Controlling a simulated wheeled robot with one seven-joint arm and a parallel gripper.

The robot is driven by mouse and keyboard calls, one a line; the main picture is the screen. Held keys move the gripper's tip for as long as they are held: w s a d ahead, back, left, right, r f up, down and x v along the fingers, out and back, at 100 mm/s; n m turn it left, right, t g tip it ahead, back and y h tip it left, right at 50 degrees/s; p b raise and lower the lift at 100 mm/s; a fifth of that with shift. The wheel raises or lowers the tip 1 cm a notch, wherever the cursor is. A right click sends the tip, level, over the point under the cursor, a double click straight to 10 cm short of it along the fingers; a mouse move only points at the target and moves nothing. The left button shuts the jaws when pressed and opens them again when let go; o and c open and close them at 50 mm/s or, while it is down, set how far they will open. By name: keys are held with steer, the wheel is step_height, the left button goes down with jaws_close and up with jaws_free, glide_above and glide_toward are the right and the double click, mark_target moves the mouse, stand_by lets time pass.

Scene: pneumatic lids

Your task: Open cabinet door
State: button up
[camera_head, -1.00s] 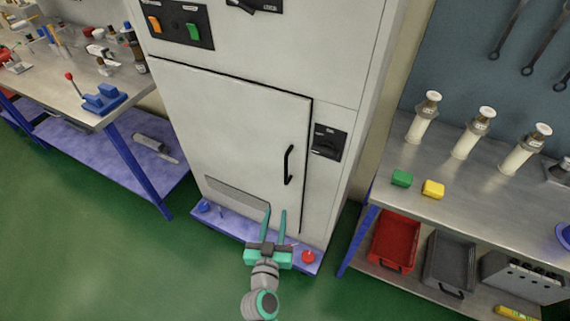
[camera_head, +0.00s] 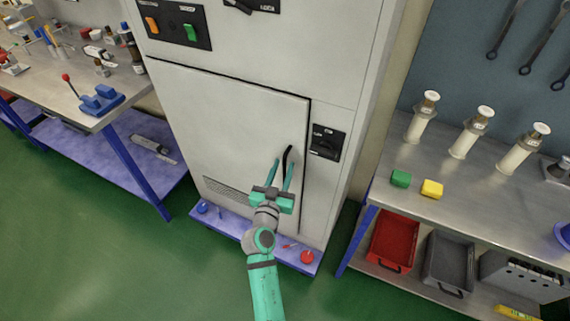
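The cabinet door (camera_head: 220,120) is a pale grey panel in the middle of the head view, and it looks closed in its frame. Its black vertical handle (camera_head: 287,156) is near the door's right edge, with its lower part close to or behind my fingers. My gripper (camera_head: 282,172) is in front of the lower right of the door, with its two teal fingers apart and pointing up at the handle. Nothing shows between the fingers except the door and perhaps part of the handle; I cannot tell whether they touch it. A black rotary latch (camera_head: 327,142) sits right of the door.
A workbench (camera_head: 130,105) with tools stands on the left. A metal table (camera_head: 470,190) with white cylinders and yellow and green blocks stands on the right, above a red bin (camera_head: 393,243). A blue ledge (camera_head: 240,228) with a red button (camera_head: 307,257) juts out below the door. Green floor in front is clear.

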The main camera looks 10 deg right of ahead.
steer(key=shift+w+d, duration=0.65)
steer(key=shift+w, duration=0.2)
steer(key=shift+a, duration=0.2)
jaws_close()
